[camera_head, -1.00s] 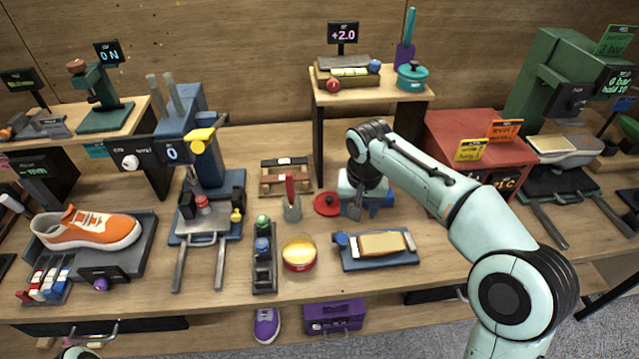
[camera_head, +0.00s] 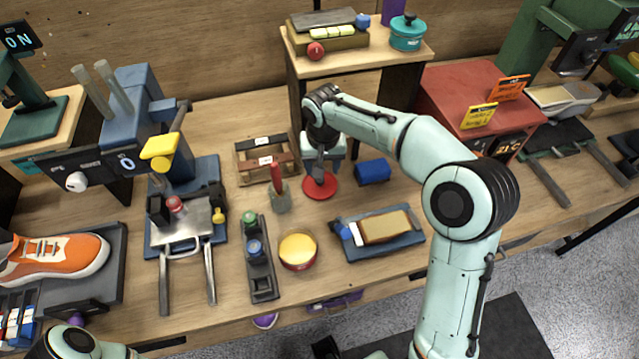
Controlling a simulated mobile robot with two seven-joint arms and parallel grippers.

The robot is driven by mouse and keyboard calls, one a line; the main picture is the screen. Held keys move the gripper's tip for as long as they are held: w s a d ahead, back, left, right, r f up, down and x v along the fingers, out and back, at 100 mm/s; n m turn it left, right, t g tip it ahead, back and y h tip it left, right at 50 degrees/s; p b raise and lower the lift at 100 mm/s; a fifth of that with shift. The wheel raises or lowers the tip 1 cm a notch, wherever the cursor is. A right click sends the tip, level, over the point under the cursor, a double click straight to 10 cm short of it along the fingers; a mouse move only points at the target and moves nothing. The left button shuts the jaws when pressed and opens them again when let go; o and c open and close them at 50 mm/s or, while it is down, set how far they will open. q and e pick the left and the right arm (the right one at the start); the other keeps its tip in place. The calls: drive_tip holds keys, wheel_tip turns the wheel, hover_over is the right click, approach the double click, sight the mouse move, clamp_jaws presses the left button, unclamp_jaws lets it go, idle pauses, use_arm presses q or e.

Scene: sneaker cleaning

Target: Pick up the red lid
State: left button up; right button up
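The red lid (camera_head: 322,189) is a flat red disc lying on the workbench, right of the grey cup with the red-handled tool. My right gripper (camera_head: 319,178) points down over the lid, with its fingers at or just above the lid's middle. The fingers hide the lid's centre, so I cannot tell whether they grip a knob there or how far apart they are. Only a part of my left arm shows at the bottom left; its gripper is out of the picture.
A blue block (camera_head: 373,171) lies just right of the lid. A red-and-yellow tin (camera_head: 298,251) stands in front, near a blue tray (camera_head: 384,238) with a tan pad. A wooden rack (camera_head: 265,160) and the grey cup (camera_head: 280,198) stand to the left. A raised shelf (camera_head: 375,55) is behind.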

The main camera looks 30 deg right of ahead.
sight(320, 183)
drive_tip(key=f, duration=0.3)
drive_tip(key=w+f, duration=0.1)
drive_tip(key=f, duration=0.1)
drive_tip(key=shift+a+f, duration=0.1)
drive_tip(key=shift+f, duration=0.25)
clamp_jaws()
